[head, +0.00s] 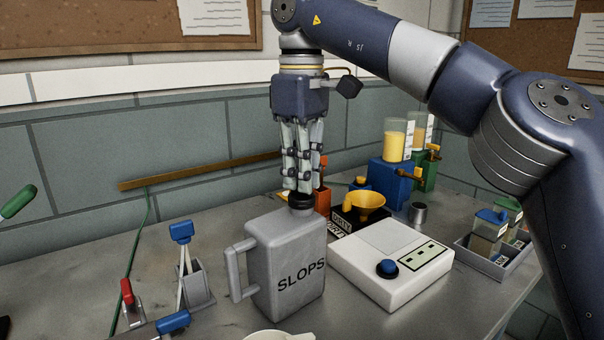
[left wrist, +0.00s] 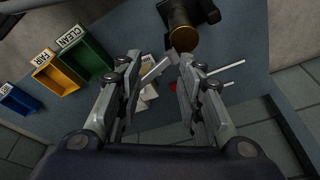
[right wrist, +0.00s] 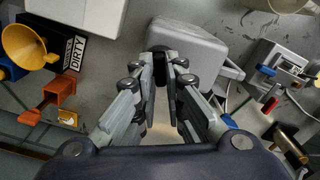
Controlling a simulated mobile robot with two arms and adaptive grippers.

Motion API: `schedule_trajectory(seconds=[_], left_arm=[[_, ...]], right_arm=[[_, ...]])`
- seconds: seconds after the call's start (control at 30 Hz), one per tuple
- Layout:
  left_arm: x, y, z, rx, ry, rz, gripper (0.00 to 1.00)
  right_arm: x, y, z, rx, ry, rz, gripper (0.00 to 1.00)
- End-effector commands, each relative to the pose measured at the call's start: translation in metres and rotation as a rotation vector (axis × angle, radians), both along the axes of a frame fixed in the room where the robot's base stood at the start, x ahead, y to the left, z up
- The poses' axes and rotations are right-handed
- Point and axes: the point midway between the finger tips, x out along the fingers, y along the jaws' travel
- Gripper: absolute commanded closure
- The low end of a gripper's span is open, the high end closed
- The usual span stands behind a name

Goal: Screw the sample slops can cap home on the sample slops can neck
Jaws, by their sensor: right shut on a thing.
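The sample slops can (head: 285,262) is a grey can marked SLOPS with a handle on its left side, standing upright on the bench. Its black cap (head: 300,201) is at the neck on top. My right gripper (head: 300,188) points straight down over the can, its fingers shut on the cap. In the right wrist view the fingertips (right wrist: 165,58) close around the dark cap, with the can (right wrist: 190,50) behind. The neck is hidden, so I cannot tell how far the cap sits on it. My left gripper (left wrist: 160,65) is open and empty, away from the can.
A white device with a blue knob (head: 387,268) stands right of the can. A yellow funnel (head: 365,203) is behind it. A holder with a blue-handled tool (head: 181,233) and a red-handled item (head: 128,295) stand left. A tray of samples (head: 492,262) is far right.

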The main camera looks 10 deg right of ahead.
Motion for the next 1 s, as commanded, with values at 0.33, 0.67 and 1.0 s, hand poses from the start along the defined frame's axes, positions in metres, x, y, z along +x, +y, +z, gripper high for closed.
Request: schedule_trajectory(seconds=[0.33,0.67,1.0], left_arm=[[0.002,0.004,0.022,0.003,-0.016,0.006,0.66],[-0.005,0.004,0.039,0.003,-0.015,0.005,0.66],[-0.004,0.004,0.062,0.003,-0.036,0.005,0.66]], right_arm=[[0.0,0.0,0.0,-0.001,-0.001,-0.017,1.0],[0.0,0.0,0.0,0.0,0.0,-0.031,1.0],[0.0,0.0,0.0,0.0,-0.001,-0.048,1.0]])
